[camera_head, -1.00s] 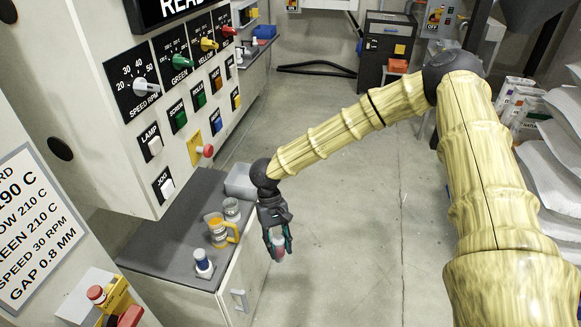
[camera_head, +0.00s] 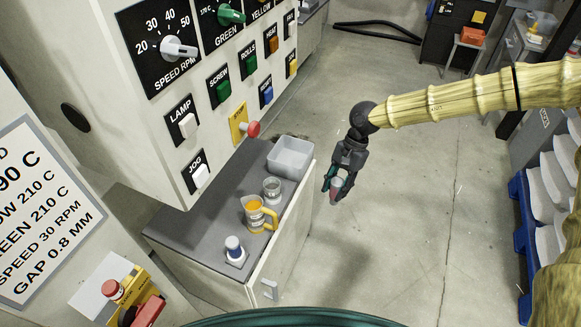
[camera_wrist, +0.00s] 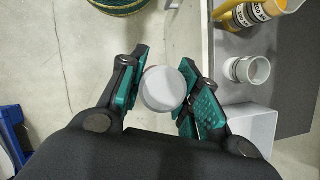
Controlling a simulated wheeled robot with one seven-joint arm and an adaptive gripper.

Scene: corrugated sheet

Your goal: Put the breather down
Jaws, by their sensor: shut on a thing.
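My gripper (camera_head: 337,187) is shut on the breather (camera_head: 337,191), a small piece with a reddish part, held over open floor to the right of the cabinet. In the wrist view, the breather (camera_wrist: 163,88) shows as a round pale grey top between the teal finger pads of my gripper (camera_wrist: 162,92). The grey cabinet top (camera_head: 190,232) lies to the left of my gripper and apart from it. The breather's lower part is hidden in the wrist view.
The control panel (camera_head: 205,100) rises behind. A blue pallet (camera_head: 522,215) stands at right; the floor between is clear.

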